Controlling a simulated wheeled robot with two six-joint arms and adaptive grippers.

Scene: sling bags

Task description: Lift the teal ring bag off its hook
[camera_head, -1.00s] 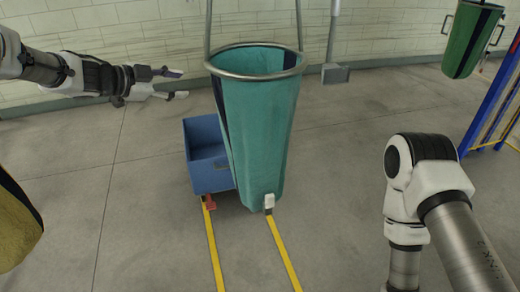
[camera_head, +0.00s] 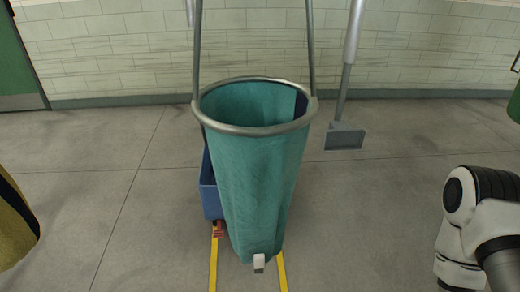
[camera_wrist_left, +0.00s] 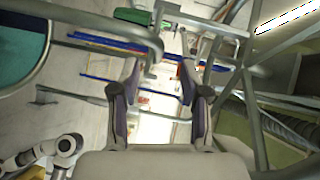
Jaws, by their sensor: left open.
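The teal ring bag (camera_head: 258,180) hangs upright in the middle of the head view. It has a grey metal ring (camera_head: 250,130) round its open top and two bars rising out of the top of the picture. Its hook is out of the head view. In the left wrist view the bag (camera_wrist_left: 20,45) shows only partly, at the left edge. My left gripper (camera_wrist_left: 159,70) is open, and a bent grey metal bar (camera_wrist_left: 120,38) shows near its fingertips. I cannot tell whether they touch. My right gripper is not in view; only its arm shows at the lower right.
A blue bin (camera_head: 209,190) stands partly hidden behind the bag. Yellow floor lines (camera_head: 213,265) run below it. A yellow bag (camera_head: 14,225) is at the left edge. A grey post (camera_head: 350,60) with a flat plate stands behind right. Overhead frame bars (camera_wrist_left: 255,90) fill the wrist view's right.

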